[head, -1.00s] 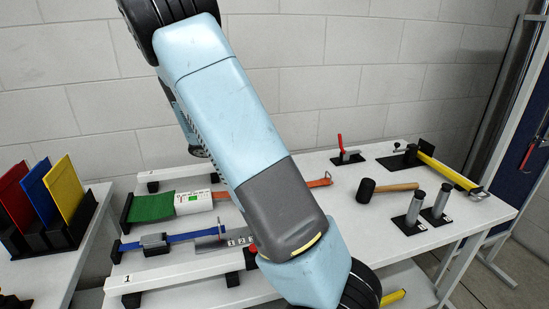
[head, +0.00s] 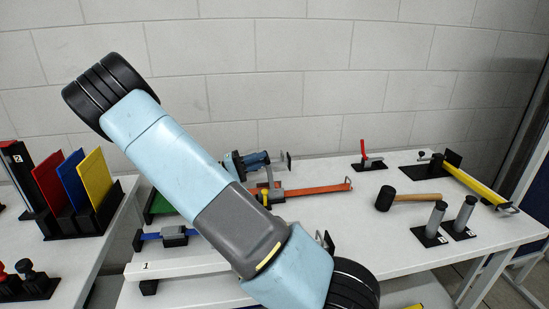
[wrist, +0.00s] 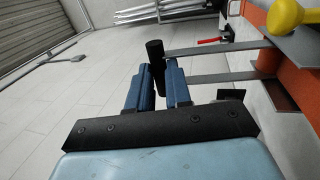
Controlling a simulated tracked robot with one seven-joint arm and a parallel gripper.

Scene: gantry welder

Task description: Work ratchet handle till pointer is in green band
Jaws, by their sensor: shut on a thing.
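The ratchet on the orange strap (head: 320,188) stands on the table just beyond my forearm. Its handle is two grey metal plates (wrist: 225,77) with a black round grip (wrist: 154,50) at the end. My gripper (wrist: 158,75) is shut on this black grip, with one blue finger on each side of it. In the head view my gripper (head: 262,158) is above the strap, with the handle raised. A yellow knob (wrist: 286,15) sits over the orange part in the wrist view. The pointer and green band are not visible; my arm covers that part of the bench.
A blue strap with a dark buckle (head: 174,236) lies in front, partly behind my arm. A mallet (head: 385,199), two grey posts (head: 436,220), a red-handled clamp (head: 364,150) and a yellow bar (head: 462,178) stand to the right. Coloured plates (head: 97,180) stand at left.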

